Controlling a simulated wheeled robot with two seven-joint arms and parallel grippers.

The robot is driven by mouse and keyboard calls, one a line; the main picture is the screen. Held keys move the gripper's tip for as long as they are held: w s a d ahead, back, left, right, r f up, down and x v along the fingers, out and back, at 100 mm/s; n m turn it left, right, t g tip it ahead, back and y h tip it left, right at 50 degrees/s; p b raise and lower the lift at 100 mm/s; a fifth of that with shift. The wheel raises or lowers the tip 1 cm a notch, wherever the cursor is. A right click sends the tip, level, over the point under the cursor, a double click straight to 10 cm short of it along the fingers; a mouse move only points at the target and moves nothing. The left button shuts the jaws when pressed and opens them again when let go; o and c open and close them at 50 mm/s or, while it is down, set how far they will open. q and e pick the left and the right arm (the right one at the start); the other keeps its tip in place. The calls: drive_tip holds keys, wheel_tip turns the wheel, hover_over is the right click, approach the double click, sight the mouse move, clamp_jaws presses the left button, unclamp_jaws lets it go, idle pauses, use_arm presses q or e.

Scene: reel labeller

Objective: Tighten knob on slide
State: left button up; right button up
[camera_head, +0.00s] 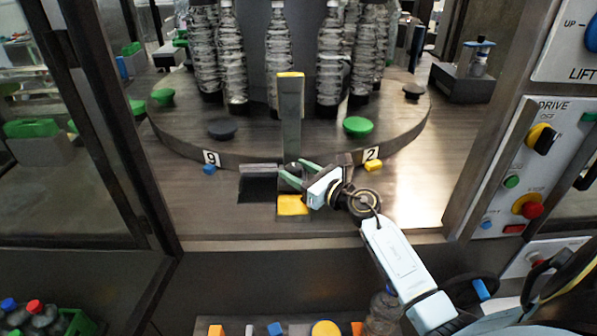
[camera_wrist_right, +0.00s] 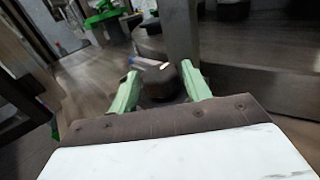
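The slide's upright post (camera_head: 291,115) is a grey bar with a yellow top, standing in front of the round bottle table. A small dark knob (camera_head: 292,169) sits low at the post, partly hidden by my fingers. My right gripper (camera_head: 293,172) reaches in from the right with its green fingers either side of the knob. In the right wrist view the dark knob (camera_wrist_right: 163,80) lies between the spread fingertips (camera_wrist_right: 159,73), with a gap at the left finger; contact at the right finger is unclear. My left gripper is not in view.
The round table (camera_head: 260,140) carries clear bottles (camera_head: 279,55) and coloured knobs, such as a green one (camera_head: 358,125). A yellow block (camera_head: 293,205) lies below the gripper. A control panel (camera_head: 520,170) stands right; a dark frame post (camera_head: 110,120) stands left.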

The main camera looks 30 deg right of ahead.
drive_tip(key=c, duration=0.7)
drive_tip(key=shift+o, duration=0.2)
drive_tip(key=shift+a+r+m+h+p, duration=0.1)
drive_tip(key=shift+r+m+h+p, duration=0.1)
drive_tip(key=shift+m+h+p, duration=0.6)
drive_tip(key=shift+f+t+h+p, duration=0.15)
drive_tip(key=shift+t+h+p, duration=0.15)
drive_tip(key=shift+h+p, duration=0.3)
drive_tip(key=o, duration=0.7)
